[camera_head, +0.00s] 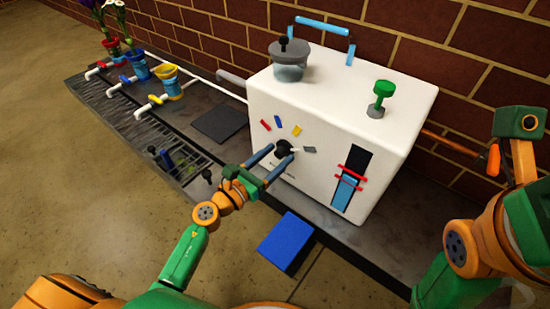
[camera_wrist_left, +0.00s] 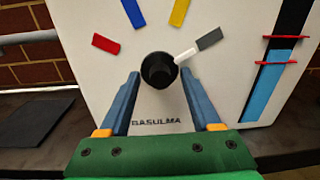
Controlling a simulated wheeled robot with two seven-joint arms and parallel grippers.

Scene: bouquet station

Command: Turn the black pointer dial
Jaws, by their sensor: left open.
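The black pointer dial (camera_head: 284,148) is on the front face of the white machine (camera_head: 320,110). In the left wrist view the dial (camera_wrist_left: 158,70) is a round black knob with a white pointer (camera_wrist_left: 186,56) aimed up and right at a grey mark (camera_wrist_left: 209,39). Red, blue and yellow marks also sit around it. My left gripper (camera_head: 272,154) is open, with its blue fingers on either side of the dial. The wrist view shows the fingers (camera_wrist_left: 158,92) spread below and beside the knob; I cannot tell whether they touch it.
A blue block (camera_head: 286,242) lies in front of the machine. A level gauge with red markers (camera_head: 349,179) is right of the dial. A grey lidded pot (camera_head: 289,60) and green knob (camera_head: 382,97) are on top. Coloured cups (camera_head: 166,82) stand at the back left.

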